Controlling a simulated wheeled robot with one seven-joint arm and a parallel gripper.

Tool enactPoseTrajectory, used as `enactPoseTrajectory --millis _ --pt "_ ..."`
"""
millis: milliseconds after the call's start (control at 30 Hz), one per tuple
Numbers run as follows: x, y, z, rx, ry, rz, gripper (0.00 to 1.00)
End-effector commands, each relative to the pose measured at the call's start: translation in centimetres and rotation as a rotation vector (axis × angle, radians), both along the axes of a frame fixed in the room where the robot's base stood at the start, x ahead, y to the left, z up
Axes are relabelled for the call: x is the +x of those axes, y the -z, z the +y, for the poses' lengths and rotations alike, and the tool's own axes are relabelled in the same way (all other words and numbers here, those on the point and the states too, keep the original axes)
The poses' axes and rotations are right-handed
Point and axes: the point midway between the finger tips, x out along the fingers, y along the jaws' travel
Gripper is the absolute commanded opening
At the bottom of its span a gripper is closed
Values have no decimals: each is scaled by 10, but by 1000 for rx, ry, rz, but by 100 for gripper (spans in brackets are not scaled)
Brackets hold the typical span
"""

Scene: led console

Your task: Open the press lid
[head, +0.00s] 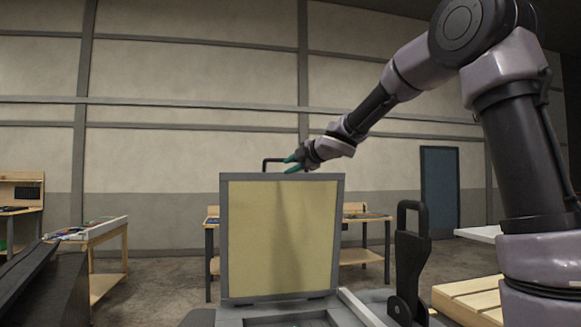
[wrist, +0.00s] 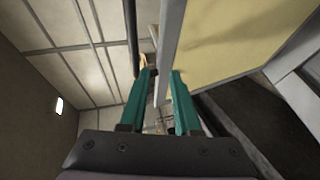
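The press lid (head: 282,240) stands upright above the press base (head: 275,313), with its pale yellow inner face and grey frame toward the head camera. Its dark handle (head: 274,161) sticks up from the top edge. My gripper (head: 291,164) is at the top edge, just right of the handle in the head view. In the wrist view, the teal fingers (wrist: 162,72) are apart, and the lid's grey edge (wrist: 168,45) shows between them. The dark handle bar (wrist: 131,35) runs beside the left finger. I cannot tell whether either finger touches the lid or handle.
A black lever (head: 409,260) stands on the right of the press. A wooden pallet (head: 470,298) lies farther right.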

Motion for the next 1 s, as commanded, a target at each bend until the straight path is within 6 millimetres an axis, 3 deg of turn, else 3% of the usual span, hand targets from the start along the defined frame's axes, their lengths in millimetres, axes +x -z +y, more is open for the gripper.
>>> enactPoseTrajectory --millis 233,700,1000 --pt "-12 -5 -9 0 1 -2 31" --pt "-79 -25 -55 -1 1 -1 31" --pt "-86 -27 -60 0 0 0 31"
